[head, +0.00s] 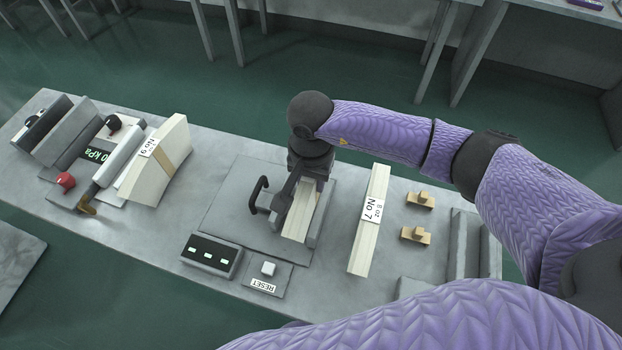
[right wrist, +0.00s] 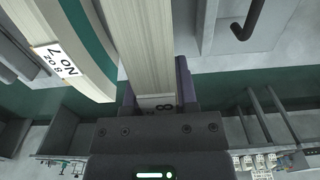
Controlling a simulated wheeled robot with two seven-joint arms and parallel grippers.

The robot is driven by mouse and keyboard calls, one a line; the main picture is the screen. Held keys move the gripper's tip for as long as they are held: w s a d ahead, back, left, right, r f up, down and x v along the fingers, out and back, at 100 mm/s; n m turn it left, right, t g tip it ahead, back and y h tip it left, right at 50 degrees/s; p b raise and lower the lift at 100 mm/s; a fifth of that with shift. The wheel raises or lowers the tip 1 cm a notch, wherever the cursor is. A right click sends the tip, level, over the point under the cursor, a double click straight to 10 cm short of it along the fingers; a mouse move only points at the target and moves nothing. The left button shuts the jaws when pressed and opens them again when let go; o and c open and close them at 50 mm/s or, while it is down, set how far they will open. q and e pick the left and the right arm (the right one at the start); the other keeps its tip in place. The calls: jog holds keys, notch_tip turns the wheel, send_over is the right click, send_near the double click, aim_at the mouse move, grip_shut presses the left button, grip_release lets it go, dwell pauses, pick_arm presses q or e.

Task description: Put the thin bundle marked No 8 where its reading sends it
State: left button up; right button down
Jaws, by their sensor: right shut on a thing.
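My right gripper (head: 304,187) is shut on a thin pale bundle (head: 297,223). The bundle sits low over a grey plate (head: 240,204) with a black handle (head: 257,195), between grey walls; I cannot tell whether it rests on the plate. In the right wrist view the bundle (right wrist: 145,45) runs up from between the fingers (right wrist: 155,98). Its label is mostly hidden there, but an 8 shows. A small unit with three lit windows (head: 211,255) stands at the plate's near edge, its reading too small to make out. My left gripper is out of view.
Bundle No 7 (head: 376,195) lies close right of the plate, and thicker bundle No 9 (head: 165,165) stands left. Two small wooden pieces (head: 416,235) lie farther right. A RESET button (head: 268,268) sits in front. A kPa display (head: 97,154) and red knob (head: 66,181) are far left.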

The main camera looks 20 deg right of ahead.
jog(key=shift+r+p, duration=1.2)
jog(key=shift+r, duration=0.75)
jog(key=shift+r+p, duration=0.7)
jog(key=shift+r, duration=0.4)
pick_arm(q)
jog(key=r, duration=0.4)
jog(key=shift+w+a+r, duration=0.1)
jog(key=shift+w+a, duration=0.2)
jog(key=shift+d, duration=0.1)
pick_arm(e)
jog(key=shift+f, duration=0.1)
